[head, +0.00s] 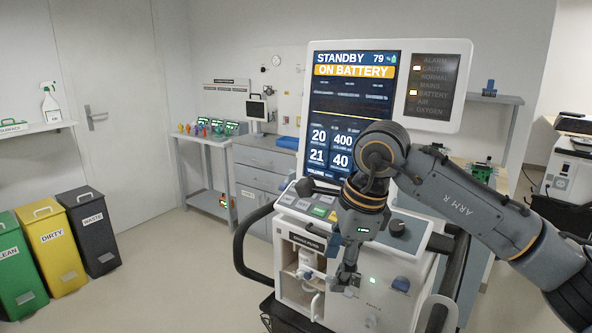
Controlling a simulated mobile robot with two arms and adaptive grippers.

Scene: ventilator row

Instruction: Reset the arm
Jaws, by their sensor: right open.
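My right arm, marked "ARM R", comes in from the right and reaches down in front of the ventilator (411,283). My right gripper (340,288) is open, low in front of the ventilator's front face, near its open compartment. I cannot tell whether it touches anything. The ventilator's screen (352,100) reads "STANDBY", "ON BATTERY" and 79 %. A side panel (436,92) lists alarm and supply lamps; the lamps by caution and battery are lit. My arm hides part of the screen's lower right and the control panel. My left gripper does not show.
Green, yellow (56,250) and dark (90,232) bins stand at the left under a shelf with a spray bottle (50,103). A bench (205,137) with small devices and a drawer cabinet (262,172) stand behind. The floor at the front left is clear.

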